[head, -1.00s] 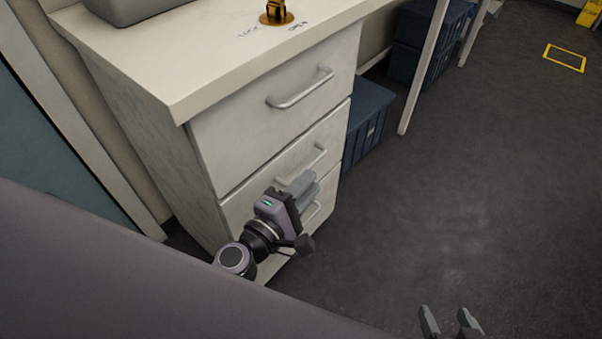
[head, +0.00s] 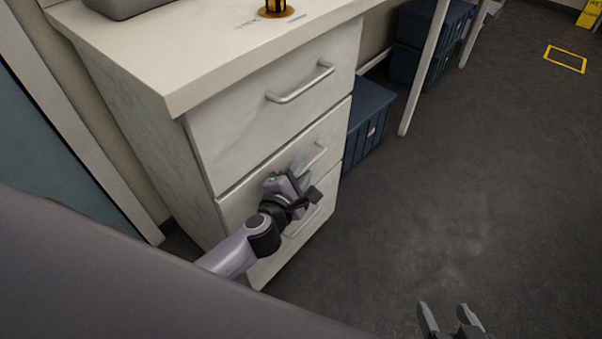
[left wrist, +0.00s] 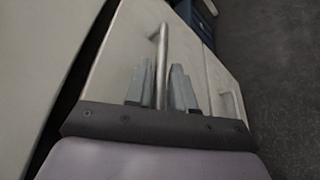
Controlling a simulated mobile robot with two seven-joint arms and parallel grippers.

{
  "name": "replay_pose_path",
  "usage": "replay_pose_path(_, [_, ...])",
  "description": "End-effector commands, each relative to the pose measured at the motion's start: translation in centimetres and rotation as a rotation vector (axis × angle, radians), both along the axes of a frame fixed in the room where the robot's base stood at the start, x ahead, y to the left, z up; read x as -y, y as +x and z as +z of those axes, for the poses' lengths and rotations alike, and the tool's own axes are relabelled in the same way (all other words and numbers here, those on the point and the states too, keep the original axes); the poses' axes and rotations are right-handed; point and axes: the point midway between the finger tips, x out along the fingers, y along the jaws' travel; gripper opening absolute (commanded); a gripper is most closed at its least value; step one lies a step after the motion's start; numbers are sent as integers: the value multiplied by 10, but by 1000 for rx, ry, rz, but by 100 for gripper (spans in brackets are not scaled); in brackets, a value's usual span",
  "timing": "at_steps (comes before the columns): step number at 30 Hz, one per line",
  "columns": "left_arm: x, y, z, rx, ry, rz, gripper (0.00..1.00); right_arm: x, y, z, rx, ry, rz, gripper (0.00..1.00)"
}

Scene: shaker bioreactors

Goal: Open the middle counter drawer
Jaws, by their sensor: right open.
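The middle drawer (head: 265,175) is in the white counter unit, its front flush with the drawers above and below. Its silver bar handle (head: 318,158) is partly hidden by my left gripper (head: 302,179) in the head view. In the left wrist view, the handle (left wrist: 161,55) runs between the two grey fingers of my left gripper (left wrist: 160,88), which is open with one finger on each side of the bar. Whether a finger touches the bar is hard to tell. My right gripper (head: 449,318) is open and empty over the floor at the bottom edge.
The top drawer (head: 265,110) and its handle (head: 300,84) are above, and the bottom drawer (head: 290,243) is below. Blue crates (head: 368,120) stand beside the unit under the counter. The dark floor (head: 470,180) to the right is clear.

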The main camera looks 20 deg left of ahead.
Motion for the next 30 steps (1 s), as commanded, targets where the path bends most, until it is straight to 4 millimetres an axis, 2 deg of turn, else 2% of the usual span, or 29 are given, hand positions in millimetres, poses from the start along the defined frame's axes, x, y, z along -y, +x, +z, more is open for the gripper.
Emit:
replay_pose_path(10, [0,4,-1,-1,0,-1,23,-4,1,4,11,5,8,68])
replay_pose_path(12, [0,4,-1,-1,0,-1,0,-4,1,4,11,5,8,68])
replay_pose_path(30, [7,1,0,-2,0,-2,0,2,1,1,-2,-3,-2,68])
